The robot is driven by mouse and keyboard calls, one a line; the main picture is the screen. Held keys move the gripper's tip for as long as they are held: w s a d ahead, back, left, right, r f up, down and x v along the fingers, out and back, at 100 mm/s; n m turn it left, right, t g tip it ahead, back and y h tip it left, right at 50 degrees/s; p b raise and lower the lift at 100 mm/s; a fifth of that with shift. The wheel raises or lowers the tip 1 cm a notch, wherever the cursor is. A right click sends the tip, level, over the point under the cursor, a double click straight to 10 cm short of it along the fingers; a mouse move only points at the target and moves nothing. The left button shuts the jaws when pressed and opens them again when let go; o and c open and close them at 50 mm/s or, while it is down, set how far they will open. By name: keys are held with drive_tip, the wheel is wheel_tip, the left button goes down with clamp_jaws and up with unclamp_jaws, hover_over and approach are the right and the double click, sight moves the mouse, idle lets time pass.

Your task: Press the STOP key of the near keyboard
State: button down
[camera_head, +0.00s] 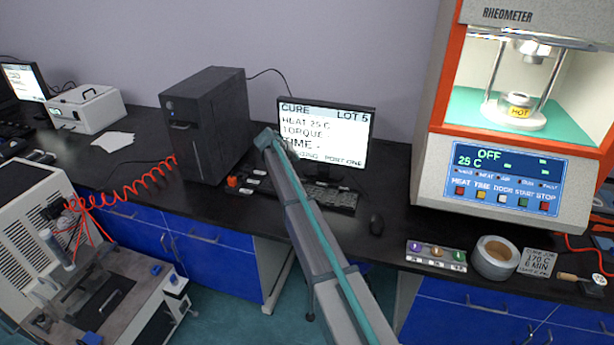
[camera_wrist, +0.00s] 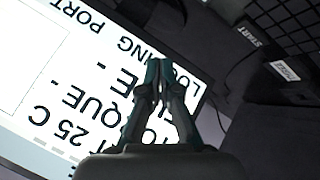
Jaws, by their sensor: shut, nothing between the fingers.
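The near keyboard (camera_head: 332,195) is black and lies in front of the lit monitor (camera_head: 340,125); my arm hides part of it. Several small labelled pieces (camera_head: 255,172) sit at its left. In the wrist view a START label (camera_wrist: 250,33) and a second, hard-to-read label (camera_wrist: 286,70) lie right of my gripper, beside a dark key grid (camera_wrist: 290,22). I cannot make out a STOP label there. My gripper (camera_wrist: 158,66) is shut and empty, its fingertips in front of the monitor screen in this view.
A black tower (camera_head: 208,125) stands left of the monitor, with a red coiled hose (camera_head: 125,192) nearby.

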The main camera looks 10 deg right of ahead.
drive_tip(key=shift+d+r, duration=0.15)
drive_tip(key=shift+d, duration=0.75)
wheel_tip(320, 180, down, 7)
drive_tip(key=shift+f+b, duration=0.2)
drive_tip(key=shift+b, duration=0.65)
drive_tip(key=shift+f+b, duration=0.45)
drive_tip(key=shift+f, duration=0.25)
drive_tip(key=shift+f, duration=0.1)
drive_tip(key=shift+f+b, duration=0.35)
drive_tip(key=shift+b, duration=0.2)
